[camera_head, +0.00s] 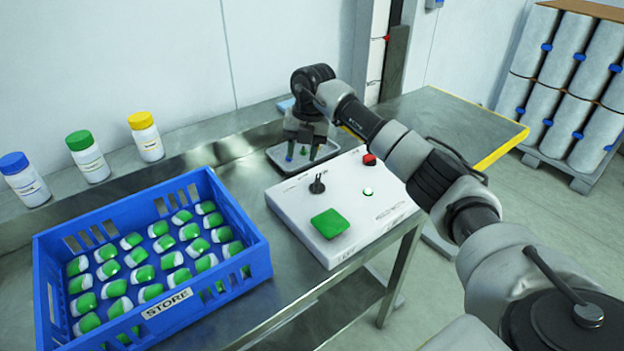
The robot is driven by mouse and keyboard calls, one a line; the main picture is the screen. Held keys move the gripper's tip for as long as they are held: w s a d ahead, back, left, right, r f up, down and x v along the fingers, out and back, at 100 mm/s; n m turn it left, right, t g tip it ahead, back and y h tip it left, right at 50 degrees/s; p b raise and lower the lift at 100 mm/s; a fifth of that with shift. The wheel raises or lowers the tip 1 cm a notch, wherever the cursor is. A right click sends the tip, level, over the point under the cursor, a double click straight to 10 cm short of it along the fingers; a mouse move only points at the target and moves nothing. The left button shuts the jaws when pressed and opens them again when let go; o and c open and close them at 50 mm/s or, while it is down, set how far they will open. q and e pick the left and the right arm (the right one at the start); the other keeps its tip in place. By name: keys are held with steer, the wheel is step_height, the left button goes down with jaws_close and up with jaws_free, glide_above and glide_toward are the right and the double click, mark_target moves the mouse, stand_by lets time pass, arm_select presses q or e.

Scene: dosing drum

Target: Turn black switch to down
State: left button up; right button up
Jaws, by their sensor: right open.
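The black switch (317,186) stands upright on the top of the white control box (290,205), left of its middle. The box also bears a green square pad (330,223), a red button (369,159) and a small green light (367,191). My right gripper (303,155) is open and points down above the tray at the back of the box. It is behind the switch and apart from it. My right arm reaches in from the right, over the back right of the box. My left gripper does not show.
A metal tray (275,152) lies behind the box. Bottles with blue (25,183), green (90,160) and yellow (147,140) caps stand along the wall. White drums (565,85) are stacked at the right.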

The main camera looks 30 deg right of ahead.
mark_target(317, 179)
steer(key=shift+m+g+h, duration=0.5)
steer(key=shift+h, duration=0.3)
steer(key=d+f, duration=0.1)
steer(key=f, duration=0.2)
steer(key=d+f, duration=0.1)
steer(key=f, duration=0.2)
steer(key=d+f+p, duration=0.1)
steer(key=d+f, duration=0.1)
steer(key=f, duration=0.2)
steer(key=shift+s, duration=0.3)
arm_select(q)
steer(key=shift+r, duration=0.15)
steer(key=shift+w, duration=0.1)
arm_select(e)
jaws_close()
